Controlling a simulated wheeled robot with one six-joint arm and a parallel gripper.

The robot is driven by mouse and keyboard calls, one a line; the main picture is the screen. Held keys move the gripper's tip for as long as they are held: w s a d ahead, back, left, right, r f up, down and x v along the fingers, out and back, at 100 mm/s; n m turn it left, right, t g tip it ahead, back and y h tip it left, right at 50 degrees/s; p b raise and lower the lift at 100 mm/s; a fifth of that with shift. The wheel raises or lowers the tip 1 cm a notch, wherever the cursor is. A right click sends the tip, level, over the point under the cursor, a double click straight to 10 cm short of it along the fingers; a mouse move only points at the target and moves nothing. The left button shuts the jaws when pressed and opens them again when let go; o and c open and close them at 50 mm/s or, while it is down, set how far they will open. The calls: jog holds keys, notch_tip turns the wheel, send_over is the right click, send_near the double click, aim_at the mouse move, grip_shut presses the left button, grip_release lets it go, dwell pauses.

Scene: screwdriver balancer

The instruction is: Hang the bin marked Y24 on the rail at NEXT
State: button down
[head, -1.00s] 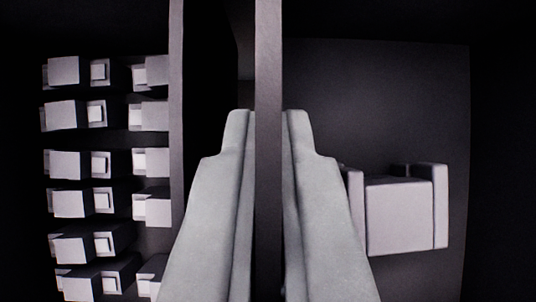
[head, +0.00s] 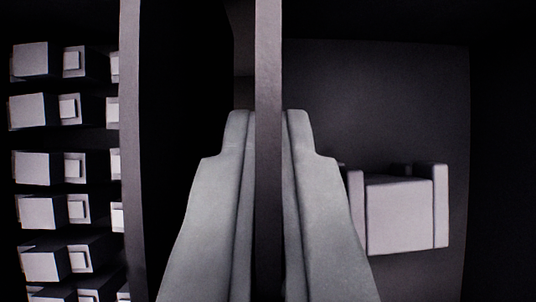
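My gripper (head: 270,122) is in the middle of the head view, with a finger on each side of a narrow grey upright wall (head: 268,60). The wall seems to be the rim of the bin, and the gripper is shut on it. The bin's dark inner face (head: 380,100) spreads to the right of the fingers. A pale block-shaped part (head: 400,215) with raised sides shows low on that face. No Y24 mark can be read. No rail or NEXT sign can be made out.
At the left, several rows of pale boxes (head: 38,160) stand against a dark background. A tall grey post (head: 130,150) stands between them and my gripper. The space between post and gripper is black, so its depth cannot be told.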

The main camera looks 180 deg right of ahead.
jog(key=shift+f, duration=0.25)
dwell(0.4)
jog(key=c, duration=1.6)
grip_release()
jog(key=shift+o, duration=0.2)
jog(key=v, duration=1.7)
jog(key=shift+s, duration=0.2)
jog(key=shift+r, duration=0.25)
